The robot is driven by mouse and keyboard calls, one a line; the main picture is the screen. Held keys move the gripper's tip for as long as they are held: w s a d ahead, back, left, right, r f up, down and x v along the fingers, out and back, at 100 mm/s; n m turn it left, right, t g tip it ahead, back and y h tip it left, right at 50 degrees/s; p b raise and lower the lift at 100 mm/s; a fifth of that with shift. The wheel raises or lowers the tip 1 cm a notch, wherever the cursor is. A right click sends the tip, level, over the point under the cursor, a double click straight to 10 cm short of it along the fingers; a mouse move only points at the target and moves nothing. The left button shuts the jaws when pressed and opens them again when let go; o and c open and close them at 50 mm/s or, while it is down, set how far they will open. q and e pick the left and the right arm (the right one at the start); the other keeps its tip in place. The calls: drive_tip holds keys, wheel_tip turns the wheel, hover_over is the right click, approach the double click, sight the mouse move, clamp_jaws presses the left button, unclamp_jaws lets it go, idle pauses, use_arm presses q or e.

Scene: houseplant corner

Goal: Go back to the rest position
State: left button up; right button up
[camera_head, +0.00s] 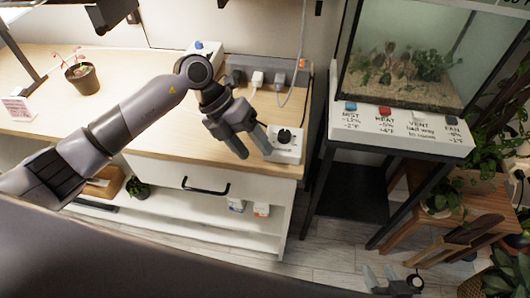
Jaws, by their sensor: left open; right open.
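My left arm reaches in from the left across the wooden counter. My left gripper (254,146) is open and empty, just left of and above a white box with a black dial (285,145) near the counter's right end. One finger overlaps the box in the picture, and I cannot tell whether they touch. My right gripper (386,284) shows at the bottom edge, low over the floor, open and empty. Most of my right arm is out of view.
A power strip (238,69) with plugs and a hanging cable lies at the counter's back. A small potted plant (84,80) stands at left. A glass terrarium (415,50) with a labelled switch panel (440,132) stands on a black stand. A wooden stool (473,215) and plants are at right.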

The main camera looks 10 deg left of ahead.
use_arm(q)
drive_tip(key=shift+s+d+r+h, duration=0.1)
drive_tip(key=shift+s+d+h, duration=0.25)
drive_tip(key=shift+d, duration=0.25)
drive_tip(key=shift+s+d+r+h, duration=0.1)
drive_tip(key=shift+s+d+h, duration=0.1)
drive_tip(key=shift+d+h, duration=0.35)
drive_tip(key=shift+s+d+h, duration=0.3)
drive_tip(key=shift+d, duration=0.4)
